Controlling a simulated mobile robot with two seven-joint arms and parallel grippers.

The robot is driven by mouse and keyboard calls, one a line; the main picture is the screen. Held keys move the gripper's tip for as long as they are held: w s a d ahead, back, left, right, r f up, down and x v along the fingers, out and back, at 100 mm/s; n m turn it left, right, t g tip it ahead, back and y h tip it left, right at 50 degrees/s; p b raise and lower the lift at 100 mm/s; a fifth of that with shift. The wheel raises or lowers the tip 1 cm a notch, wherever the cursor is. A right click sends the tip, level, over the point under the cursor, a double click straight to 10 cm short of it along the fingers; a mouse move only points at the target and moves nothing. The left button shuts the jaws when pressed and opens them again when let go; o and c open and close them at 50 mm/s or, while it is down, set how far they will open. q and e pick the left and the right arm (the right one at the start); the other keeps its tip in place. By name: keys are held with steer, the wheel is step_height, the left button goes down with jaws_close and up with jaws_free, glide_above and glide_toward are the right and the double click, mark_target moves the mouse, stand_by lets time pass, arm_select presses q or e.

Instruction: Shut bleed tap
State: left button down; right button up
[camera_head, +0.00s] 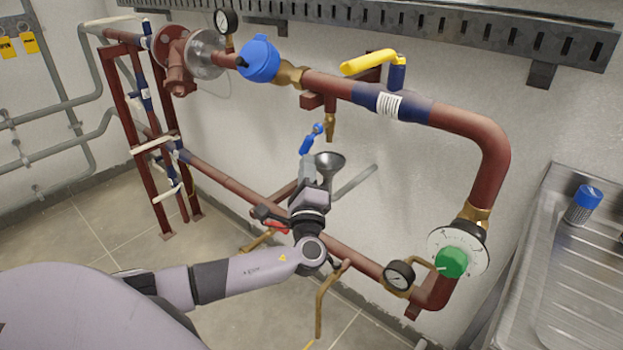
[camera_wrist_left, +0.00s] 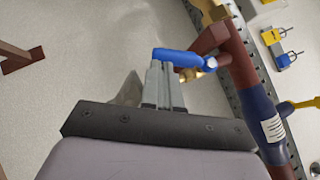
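The bleed tap is a small brass valve (camera_head: 330,125) hanging under the upper red pipe, with a blue lever (camera_head: 307,143). The lever slants down and to the left from the valve in the head view. My left gripper (camera_head: 308,165) is just below the lever's free end. In the left wrist view the blue lever (camera_wrist_left: 178,56) lies across the tips of my left gripper (camera_wrist_left: 163,70). The two fingers are close together with nothing visible between them. Tips and lever look touching or nearly so. My right gripper is not in view.
A grey funnel (camera_head: 329,161) stands just right of my left gripper. A yellow-handled valve (camera_head: 368,62) and a blue-capped fitting (camera_head: 260,60) sit on the upper pipe. A lower red pipe (camera_head: 228,183) runs behind my arm. A metal sink (camera_head: 570,290) is at right.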

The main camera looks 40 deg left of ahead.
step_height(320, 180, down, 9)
steer(key=b, duration=0.9)
arm_select(q)
steer(key=a+r+m+t+h+b, duration=0.2)
steer(key=m+h+b, duration=0.4)
steer(key=m, duration=0.3)
steer(key=a+r+m+t+h+b, duration=0.2)
steer(key=a+m+t+h+b, duration=0.3)
steer(key=m, duration=0.4)
steer(key=shift+w+m+t+h+b, duration=0.3)
steer(key=shift+t+h+b, duration=0.35)
steer(key=shift+t, duration=0.25)
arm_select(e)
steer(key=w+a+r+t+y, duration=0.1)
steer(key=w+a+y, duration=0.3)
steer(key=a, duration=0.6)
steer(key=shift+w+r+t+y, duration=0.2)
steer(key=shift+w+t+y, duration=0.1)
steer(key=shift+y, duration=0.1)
arm_select(q)
steer(key=shift+r, duration=0.15)
steer(key=shift+f+h, duration=0.2)
steer(key=shift+h, duration=0.05)
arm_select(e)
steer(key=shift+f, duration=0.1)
